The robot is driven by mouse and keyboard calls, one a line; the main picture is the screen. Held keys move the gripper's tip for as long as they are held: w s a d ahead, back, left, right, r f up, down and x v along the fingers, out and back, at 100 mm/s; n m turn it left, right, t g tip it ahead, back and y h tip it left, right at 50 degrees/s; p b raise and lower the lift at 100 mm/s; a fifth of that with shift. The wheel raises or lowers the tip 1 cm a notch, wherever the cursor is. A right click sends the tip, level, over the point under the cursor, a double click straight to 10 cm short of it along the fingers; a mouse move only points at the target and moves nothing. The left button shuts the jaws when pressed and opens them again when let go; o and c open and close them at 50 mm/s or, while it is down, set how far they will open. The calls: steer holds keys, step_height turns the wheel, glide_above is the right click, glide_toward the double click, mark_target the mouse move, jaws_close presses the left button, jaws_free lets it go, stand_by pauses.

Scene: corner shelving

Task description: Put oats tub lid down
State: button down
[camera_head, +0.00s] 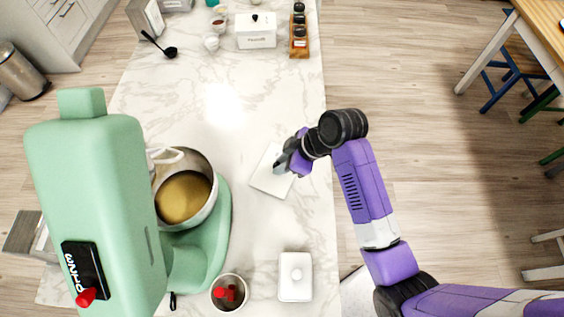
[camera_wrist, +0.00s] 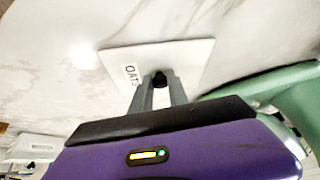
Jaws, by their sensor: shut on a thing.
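The oats tub lid is a flat white square plate (camera_head: 264,181) over the marble counter, near its right edge. In the wrist view the lid (camera_wrist: 190,50) shows the word OATS at its left side and a small black knob in the middle. My gripper (camera_wrist: 160,82) is shut on that knob, with a grey finger at each side. In the head view my gripper (camera_head: 281,167) is over the lid and hides part of it. The lid looks about level and close to the counter; I cannot tell whether it touches.
A green stand mixer (camera_head: 95,180) with a metal bowl (camera_head: 203,161) stands left of the lid. A white lidded dish (camera_head: 295,285) and a cup with red pieces (camera_head: 228,292) are near the front. A white box (camera_head: 256,38) and spice rack (camera_head: 299,42) stand far back. The counter behind the lid is clear.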

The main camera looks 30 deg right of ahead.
steer(key=shift+f, duration=0.15)
steer(key=c, duration=1.3)
jaws_free()
